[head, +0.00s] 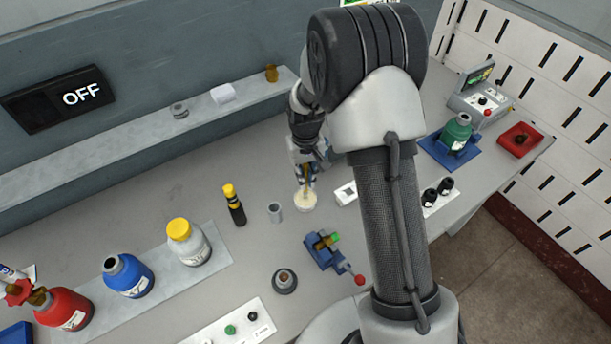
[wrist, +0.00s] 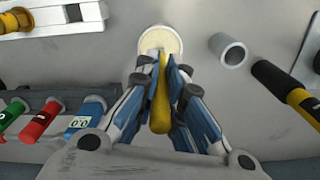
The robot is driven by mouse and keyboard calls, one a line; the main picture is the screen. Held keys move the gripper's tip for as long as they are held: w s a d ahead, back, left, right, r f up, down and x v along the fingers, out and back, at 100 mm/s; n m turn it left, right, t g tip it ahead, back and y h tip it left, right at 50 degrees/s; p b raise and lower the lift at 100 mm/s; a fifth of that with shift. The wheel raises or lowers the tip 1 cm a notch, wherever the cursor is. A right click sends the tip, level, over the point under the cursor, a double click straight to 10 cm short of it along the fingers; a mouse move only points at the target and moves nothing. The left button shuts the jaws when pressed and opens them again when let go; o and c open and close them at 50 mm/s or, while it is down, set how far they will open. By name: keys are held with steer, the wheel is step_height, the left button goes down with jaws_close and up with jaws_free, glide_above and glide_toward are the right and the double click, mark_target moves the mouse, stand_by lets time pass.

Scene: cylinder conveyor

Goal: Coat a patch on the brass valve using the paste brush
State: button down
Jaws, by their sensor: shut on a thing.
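My gripper (wrist: 163,75) is shut on the yellow handle of the paste brush (wrist: 160,105). The brush points down, with its tip at or just over a round dish of cream paste (wrist: 168,34); I cannot tell if it touches the paste. In the head view the gripper (head: 309,172) is above the same dish (head: 305,202). A brass-coloured piece with a green part, which looks like the brass valve (head: 332,240), sits in a blue vise (head: 318,253) with a red-knobbed lever, in front of the dish.
Blue (head: 130,278) and yellow-capped (head: 188,243) bottles stand at left. A small round grey stand (head: 285,281) is near the front.

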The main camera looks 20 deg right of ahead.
stand_by(0.6)
steer(key=shift+r+p, duration=2.35)
steer(key=shift+r, duration=1.15)
steer(key=shift+f, duration=0.1)
